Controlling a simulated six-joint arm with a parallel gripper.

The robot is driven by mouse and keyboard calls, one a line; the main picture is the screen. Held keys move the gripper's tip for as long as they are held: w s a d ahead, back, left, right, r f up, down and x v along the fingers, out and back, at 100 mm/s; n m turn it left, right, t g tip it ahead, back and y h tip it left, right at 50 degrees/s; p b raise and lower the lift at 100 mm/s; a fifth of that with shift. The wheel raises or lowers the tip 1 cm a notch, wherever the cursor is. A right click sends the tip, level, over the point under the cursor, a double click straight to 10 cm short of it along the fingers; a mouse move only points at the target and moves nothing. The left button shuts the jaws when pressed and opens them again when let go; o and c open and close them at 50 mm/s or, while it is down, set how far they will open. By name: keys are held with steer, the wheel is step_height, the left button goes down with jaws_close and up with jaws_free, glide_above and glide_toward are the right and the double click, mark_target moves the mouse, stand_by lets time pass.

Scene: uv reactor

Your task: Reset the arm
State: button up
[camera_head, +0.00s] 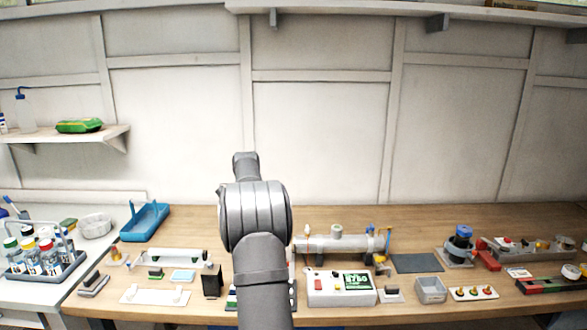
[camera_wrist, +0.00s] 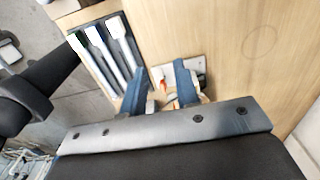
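My grey arm (camera_head: 255,215) rises from the bottom centre of the head view, over the middle of the wooden bench. Its far end (camera_head: 245,165) stands in front of the wall, and my gripper is hidden there behind the arm. In the wrist view my gripper (camera_wrist: 161,80) shows two blue fingers with a gap between them. I see nothing held between them. A white plate with small orange and dark parts (camera_wrist: 180,75) shows beyond the fingertips, partly hidden by them.
A steel reactor tube (camera_head: 350,244) and a white control box (camera_head: 341,289) stand right of my arm. A blue tray (camera_head: 145,222) and a bottle rack (camera_head: 45,265) are left. A dark tray with white handled items (camera_wrist: 103,50) shows in the wrist view.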

steer(key=w+a+f, duration=0.1)
steer(key=w+a, duration=0.3)
steer(key=a, duration=0.1)
steer(key=shift+w+a+f, duration=0.15)
steer(key=shift+a+f, duration=0.05)
steer(key=shift+f, duration=0.15)
stand_by(0.3)
steer(key=s+d+r, duration=0.1)
steer(key=s+d, duration=0.9)
steer(key=shift+r, duration=0.25)
steer(key=shift+w, duration=0.15)
stand_by(0.4)
